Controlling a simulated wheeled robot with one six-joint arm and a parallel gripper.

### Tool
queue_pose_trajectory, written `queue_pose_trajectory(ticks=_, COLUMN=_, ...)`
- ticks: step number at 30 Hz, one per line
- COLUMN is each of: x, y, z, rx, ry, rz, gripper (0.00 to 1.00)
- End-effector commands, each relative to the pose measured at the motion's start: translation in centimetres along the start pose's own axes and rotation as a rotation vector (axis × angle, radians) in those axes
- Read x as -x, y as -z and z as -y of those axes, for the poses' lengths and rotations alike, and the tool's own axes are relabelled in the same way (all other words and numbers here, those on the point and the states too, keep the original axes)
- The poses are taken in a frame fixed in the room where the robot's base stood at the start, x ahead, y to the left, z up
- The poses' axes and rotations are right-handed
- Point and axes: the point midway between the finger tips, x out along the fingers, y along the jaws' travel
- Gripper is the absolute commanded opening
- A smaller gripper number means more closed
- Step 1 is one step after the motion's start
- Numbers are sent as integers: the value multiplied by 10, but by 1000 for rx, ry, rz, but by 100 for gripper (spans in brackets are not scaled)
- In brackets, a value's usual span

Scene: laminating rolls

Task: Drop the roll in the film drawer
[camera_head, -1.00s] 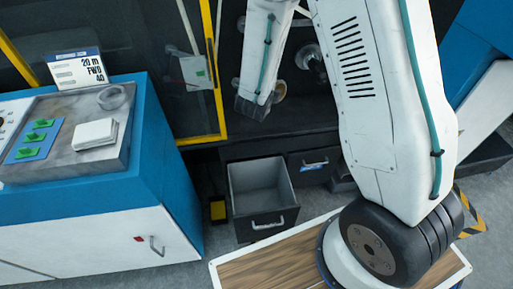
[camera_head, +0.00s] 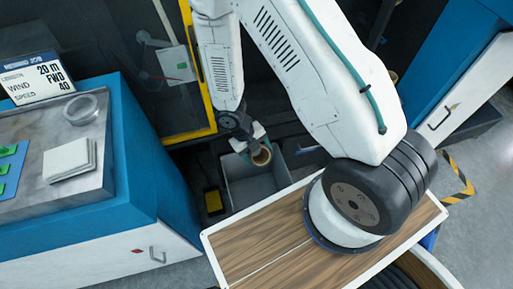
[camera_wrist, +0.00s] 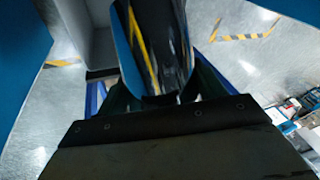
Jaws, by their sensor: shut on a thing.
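My gripper (camera_head: 243,143) is shut on the roll (camera_head: 262,157), whose round tan end shows in the head view. The roll appears above the open grey film drawer (camera_head: 240,190), near its back part; its exact height over the drawer is hard to judge. In the wrist view the roll (camera_wrist: 152,45) is glossy and dark with bright reflections, held between my two fingers. The drawer's front is hidden behind my wood-topped base in the head view.
A blue console (camera_head: 150,160) at left carries a ring-shaped roll (camera_head: 82,108), a white stack (camera_head: 68,160) and a sign (camera_head: 35,80). A yellow-framed panel (camera_head: 200,120) stands beside the drawer. A small yellow item (camera_head: 213,201) lies left of it. Grey floor is open at right.

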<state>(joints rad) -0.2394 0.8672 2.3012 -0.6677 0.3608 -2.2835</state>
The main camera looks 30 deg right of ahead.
Motion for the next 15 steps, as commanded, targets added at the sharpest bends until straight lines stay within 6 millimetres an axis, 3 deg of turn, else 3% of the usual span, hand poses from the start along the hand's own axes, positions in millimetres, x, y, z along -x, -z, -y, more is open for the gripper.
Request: queue_pose_trajectory(ticks=15, x=-44, y=-12, z=-12, rx=1, ry=1, rz=0, gripper=38)
